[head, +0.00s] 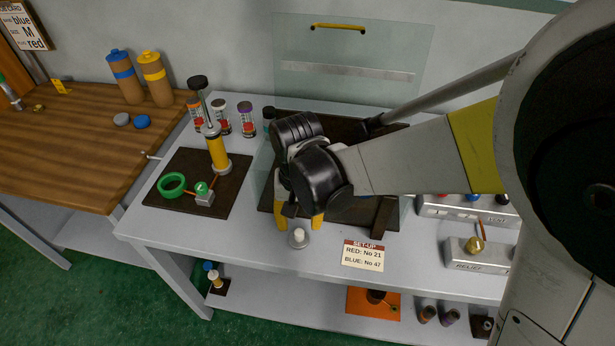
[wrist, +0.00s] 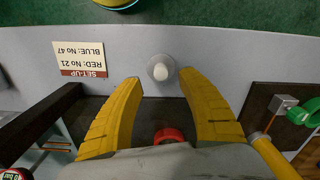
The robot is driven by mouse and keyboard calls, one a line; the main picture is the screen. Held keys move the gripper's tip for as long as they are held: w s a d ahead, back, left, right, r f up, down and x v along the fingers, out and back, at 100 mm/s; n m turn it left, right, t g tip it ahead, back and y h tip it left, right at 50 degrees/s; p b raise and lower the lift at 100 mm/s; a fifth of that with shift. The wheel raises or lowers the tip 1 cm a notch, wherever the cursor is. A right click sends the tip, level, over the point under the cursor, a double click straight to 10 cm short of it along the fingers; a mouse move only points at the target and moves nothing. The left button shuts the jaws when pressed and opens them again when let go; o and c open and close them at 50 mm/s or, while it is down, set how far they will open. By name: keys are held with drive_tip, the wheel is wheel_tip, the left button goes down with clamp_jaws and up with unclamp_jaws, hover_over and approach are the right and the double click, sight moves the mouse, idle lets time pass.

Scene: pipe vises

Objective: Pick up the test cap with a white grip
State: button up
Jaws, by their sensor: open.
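The test cap with a white grip (head: 299,238) is a small grey disc with a white knob. It stands on the light bench top near the front edge, left of the set-up card. It also shows in the wrist view (wrist: 160,69), just beyond the fingertips and roughly centred between them. My gripper (head: 299,222) has its yellow fingers spread and pointing down, just behind the cap in the head view. In the wrist view the gripper (wrist: 160,80) holds nothing. The height of the fingertips above the bench cannot be told.
A red ring-shaped part (wrist: 168,136) lies between the fingers on a dark board. A dark board (head: 233,190) with a yellow cylinder (head: 217,152) and green ring (head: 171,184) is left. The set-up card (head: 363,255) and relief block (head: 478,256) are right.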

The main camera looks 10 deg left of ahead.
sight(299, 232)
wheel_tip(299, 232, down, 5)
drive_tip(key=b, duration=0.2)
drive_tip(key=shift+a+b, duration=0.1)
drive_tip(key=shift+b, duration=0.2)
clamp_jaws()
